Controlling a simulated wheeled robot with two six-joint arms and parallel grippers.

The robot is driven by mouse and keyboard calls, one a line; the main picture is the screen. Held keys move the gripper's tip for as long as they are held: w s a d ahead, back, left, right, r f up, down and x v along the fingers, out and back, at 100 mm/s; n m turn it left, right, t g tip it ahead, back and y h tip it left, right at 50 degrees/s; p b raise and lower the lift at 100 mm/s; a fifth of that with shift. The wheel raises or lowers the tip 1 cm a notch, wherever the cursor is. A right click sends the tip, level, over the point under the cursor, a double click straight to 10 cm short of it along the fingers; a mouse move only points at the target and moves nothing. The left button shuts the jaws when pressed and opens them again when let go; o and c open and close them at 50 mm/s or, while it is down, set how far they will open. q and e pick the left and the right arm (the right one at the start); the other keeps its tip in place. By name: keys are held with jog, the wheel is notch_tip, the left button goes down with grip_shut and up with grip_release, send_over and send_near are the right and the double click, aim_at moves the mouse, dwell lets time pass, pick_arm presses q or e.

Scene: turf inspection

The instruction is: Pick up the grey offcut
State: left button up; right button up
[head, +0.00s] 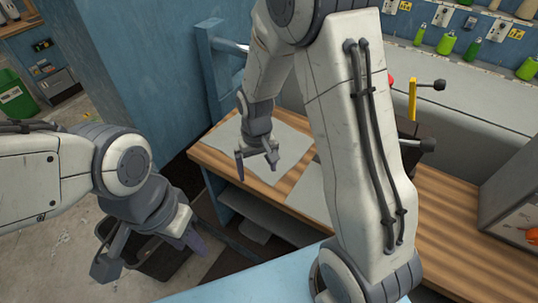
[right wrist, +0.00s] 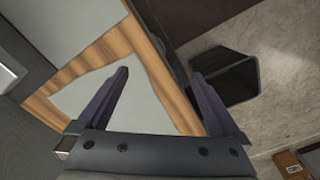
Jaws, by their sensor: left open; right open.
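A flat grey offcut (head: 289,148) lies on the left end of the wooden bench in the head view. It also shows in the right wrist view (right wrist: 130,102), with a slanted edge, partly hidden by my gripper. My right gripper (head: 256,166) is open above this piece; in the right wrist view its fingers (right wrist: 160,74) are spread with nothing between them. I cannot tell the exact gap to the piece. My left gripper (head: 152,260) is open and empty at the lower left, away from the bench.
A second grey sheet (head: 308,196) lies on the bench, partly hidden by my right arm. A blue post (head: 208,70) stands at the bench's left end. A dark bin (right wrist: 225,76) is on the floor beside the bench. Green bottles (head: 447,42) stand at the back right.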

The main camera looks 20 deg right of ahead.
jog(key=r+m+p, duration=0.2)
jog(key=p, duration=0.2)
send_over(271, 182)
pick_arm(q)
notch_tip(271, 182, up, 6)
jog(key=r, duration=0.1)
notch_tip(271, 182, down, 9)
jog(key=b, duration=0.8)
jog(key=shift+r, duration=0.15)
pick_arm(e)
notch_tip(271, 182, down, 11)
jog(key=shift+f, duration=0.1)
jog(key=shift+f, duration=0.1)
grip_shut()
pick_arm(q)
notch_tip(271, 182, up, 10)
jog(key=p, duration=0.9)
jog(key=shift+p, duration=0.35)
pick_arm(e)
notch_tip(271, 182, up, 12)
